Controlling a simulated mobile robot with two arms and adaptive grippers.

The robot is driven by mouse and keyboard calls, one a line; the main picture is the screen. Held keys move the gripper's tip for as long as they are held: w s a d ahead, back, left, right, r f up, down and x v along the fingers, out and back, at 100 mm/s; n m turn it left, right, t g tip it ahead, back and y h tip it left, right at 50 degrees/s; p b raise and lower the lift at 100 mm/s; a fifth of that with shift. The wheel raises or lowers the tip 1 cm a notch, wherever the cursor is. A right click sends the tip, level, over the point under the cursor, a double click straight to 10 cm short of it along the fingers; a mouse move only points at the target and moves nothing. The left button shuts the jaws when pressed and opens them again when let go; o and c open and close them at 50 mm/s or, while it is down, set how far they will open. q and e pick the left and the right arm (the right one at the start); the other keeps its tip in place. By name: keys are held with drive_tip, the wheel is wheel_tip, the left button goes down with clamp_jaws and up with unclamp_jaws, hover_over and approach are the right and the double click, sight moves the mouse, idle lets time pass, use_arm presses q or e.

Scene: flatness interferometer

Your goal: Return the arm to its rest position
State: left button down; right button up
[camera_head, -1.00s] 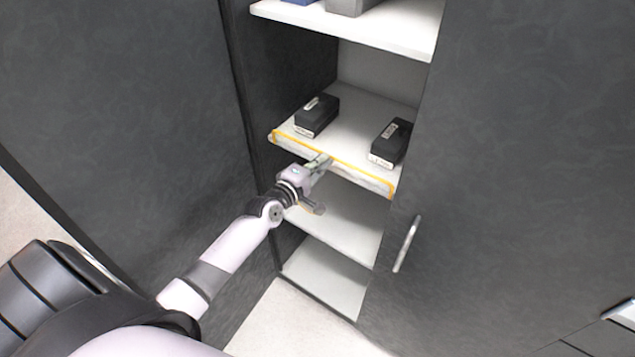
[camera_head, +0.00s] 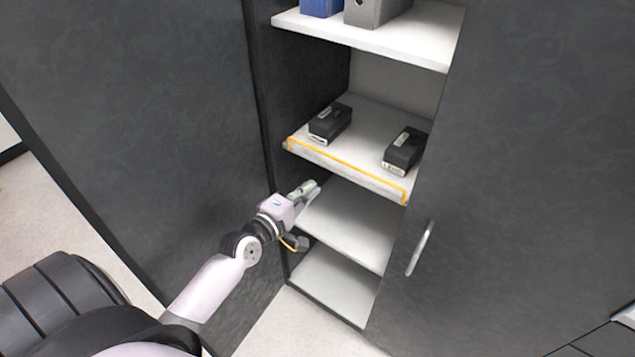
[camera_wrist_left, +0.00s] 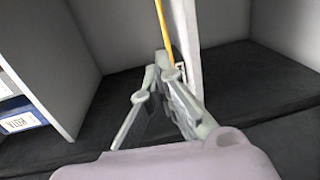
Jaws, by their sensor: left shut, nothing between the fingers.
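My left arm comes in from the lower left in the head view. Its gripper (camera_head: 308,188) is in front of the open cabinet, just below the yellow-outlined shelf edge and near the left side wall. The fingers are shut and empty. In the left wrist view the gripper (camera_wrist_left: 163,68) shows its fingers drawn together at the tips, close to a pale shelf edge (camera_wrist_left: 187,45) with a yellow line. I cannot tell whether they touch it. My right gripper is not in view.
Two black boxes, one left (camera_head: 330,123) and one right (camera_head: 403,150), sit on the outlined shelf (camera_head: 345,172). Binders (camera_head: 375,12) stand on the shelf above. The lower shelves (camera_head: 345,225) are bare. A door with a handle (camera_head: 419,248) is at right. Floor shows below.

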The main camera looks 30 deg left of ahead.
use_arm(q)
drive_tip(key=shift+s+r, duration=0.1)
drive_tip(key=shift+s, duration=0.45)
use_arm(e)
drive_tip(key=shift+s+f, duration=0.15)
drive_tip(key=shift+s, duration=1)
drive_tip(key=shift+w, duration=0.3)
